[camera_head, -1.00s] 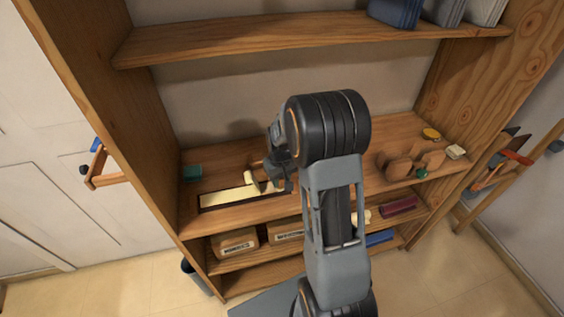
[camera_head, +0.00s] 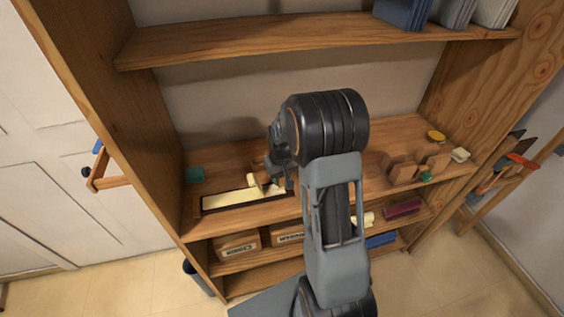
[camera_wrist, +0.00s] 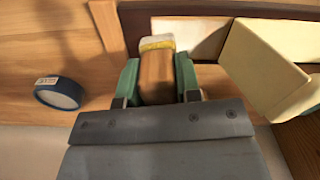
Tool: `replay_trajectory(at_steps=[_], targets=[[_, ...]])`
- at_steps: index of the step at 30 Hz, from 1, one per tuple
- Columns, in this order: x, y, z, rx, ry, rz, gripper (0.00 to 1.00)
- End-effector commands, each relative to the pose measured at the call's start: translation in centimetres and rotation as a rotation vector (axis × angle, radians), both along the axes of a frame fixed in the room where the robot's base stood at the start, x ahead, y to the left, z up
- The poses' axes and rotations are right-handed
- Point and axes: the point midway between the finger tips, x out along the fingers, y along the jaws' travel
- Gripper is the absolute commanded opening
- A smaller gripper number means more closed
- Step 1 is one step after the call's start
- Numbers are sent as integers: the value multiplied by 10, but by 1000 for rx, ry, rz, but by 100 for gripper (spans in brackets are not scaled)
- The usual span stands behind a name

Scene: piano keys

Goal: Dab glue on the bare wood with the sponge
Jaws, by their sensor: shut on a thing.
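My gripper (camera_wrist: 157,82) is shut on the wooden handle of a small sponge dauber (camera_wrist: 155,75). The sponge (camera_wrist: 156,43) at its far end is pale with a yellow band and lies close to the edge of a pale strip (camera_wrist: 190,35); I cannot tell if they touch. In the head view my gripper (camera_head: 280,175) is over the right part of the long cream strip (camera_head: 228,200), which lies in a dark-edged frame. A thick cream piece (camera_wrist: 265,65) stands tilted just right of my gripper. I cannot pick out the bare wood or any glue for certain.
A blue round tin (camera_wrist: 58,93) with a label stands left of my gripper. A teal block (camera_head: 194,174) is at the shelf's left end. Brown blocks (camera_head: 400,165) and a yellow round thing (camera_head: 436,136) are at the right. An upper shelf (camera_head: 250,42) hangs above.

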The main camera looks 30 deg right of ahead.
Motion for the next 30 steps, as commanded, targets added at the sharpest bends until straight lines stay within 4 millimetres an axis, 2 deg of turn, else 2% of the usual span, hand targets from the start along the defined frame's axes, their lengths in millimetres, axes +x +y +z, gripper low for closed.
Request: replay_trajectory(at_steps=[11, 23, 30], targets=[[0, 29, -1, 1, 2, -11, 13], [0, 2, -2, 1, 2, 11, 13], [1, 21, -1, 1, 2, 3, 13]])
